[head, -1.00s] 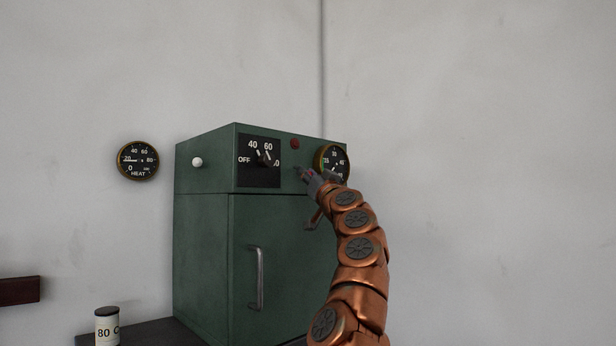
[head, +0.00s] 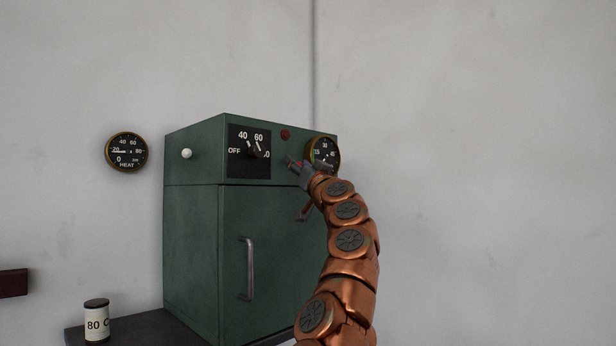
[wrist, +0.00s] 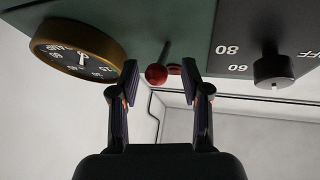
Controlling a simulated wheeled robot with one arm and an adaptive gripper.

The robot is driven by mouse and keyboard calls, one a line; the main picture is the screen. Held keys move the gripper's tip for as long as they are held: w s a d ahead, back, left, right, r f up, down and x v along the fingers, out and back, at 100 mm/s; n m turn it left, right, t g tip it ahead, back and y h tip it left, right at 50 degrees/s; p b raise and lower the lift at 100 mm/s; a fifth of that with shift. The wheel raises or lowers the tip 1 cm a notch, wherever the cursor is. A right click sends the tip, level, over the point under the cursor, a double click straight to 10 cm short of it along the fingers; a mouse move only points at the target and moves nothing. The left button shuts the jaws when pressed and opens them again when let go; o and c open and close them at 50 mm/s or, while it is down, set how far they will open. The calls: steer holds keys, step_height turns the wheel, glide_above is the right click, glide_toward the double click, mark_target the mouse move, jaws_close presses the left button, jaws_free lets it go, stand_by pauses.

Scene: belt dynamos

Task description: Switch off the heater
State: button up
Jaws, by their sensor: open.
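The heater is a green cabinet (head: 192,250) with a door. Its black dial plate (head: 240,168) reads OFF, 40, 60 and a partly hidden number; a dark knob (head: 258,150) sits on it. In the wrist view the knob (wrist: 273,72) is at the right, outside my fingers. My gripper (head: 290,163) is open and empty, in front of the panel, right of the knob. In the wrist view a red ball on a thin stem (wrist: 156,74) shows between the fingertips (wrist: 160,80); I cannot tell whether they touch it.
A round gauge (head: 325,152) is at the panel's right, close to my gripper and partly covered. A red lamp (head: 285,134) is above. A HEAT gauge (head: 127,152) hangs on the wall. A labelled can (head: 97,322) stands on the dark table (head: 140,331).

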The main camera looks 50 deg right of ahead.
steer(key=v, duration=0.7)
steer(key=shift+f, duration=0.2)
stand_by(0.7)
steer(key=shift+w+d, duration=0.1)
stand_by(0.5)
